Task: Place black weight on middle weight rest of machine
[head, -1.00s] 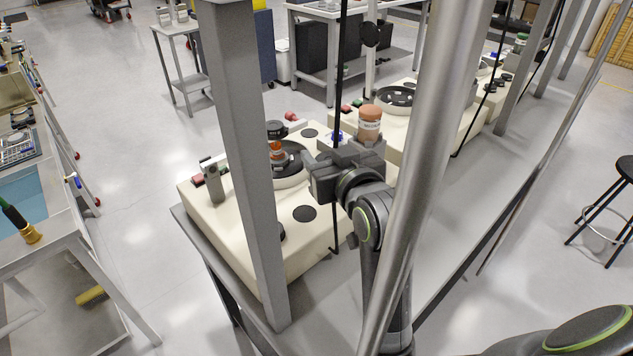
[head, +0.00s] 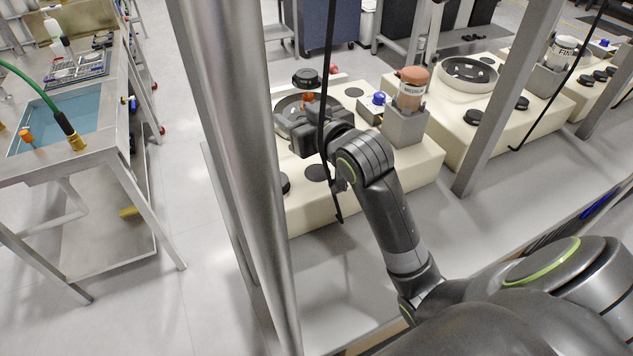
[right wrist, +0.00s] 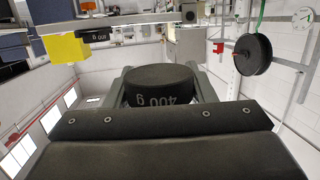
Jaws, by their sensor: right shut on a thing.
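My right gripper (head: 284,120) is over the cream machine (head: 410,165), near its round dark ring. In the right wrist view, the gripper (right wrist: 165,88) is shut on a black weight (right wrist: 160,85) marked 400 g, which sits between its fingers. In the head view I cannot clearly make out the held weight. A black round piece (head: 305,78) stands behind the gripper, above a small orange part (head: 307,97). Dark round spots (head: 317,172) lie on the machine top. I cannot tell which is the middle weight rest. My left gripper is not in view.
A metal pole (head: 235,170) and a thin black cable (head: 326,80) stand close by the gripper. Further machines (head: 500,115) stand behind. A metal workbench (head: 90,150) is at left.

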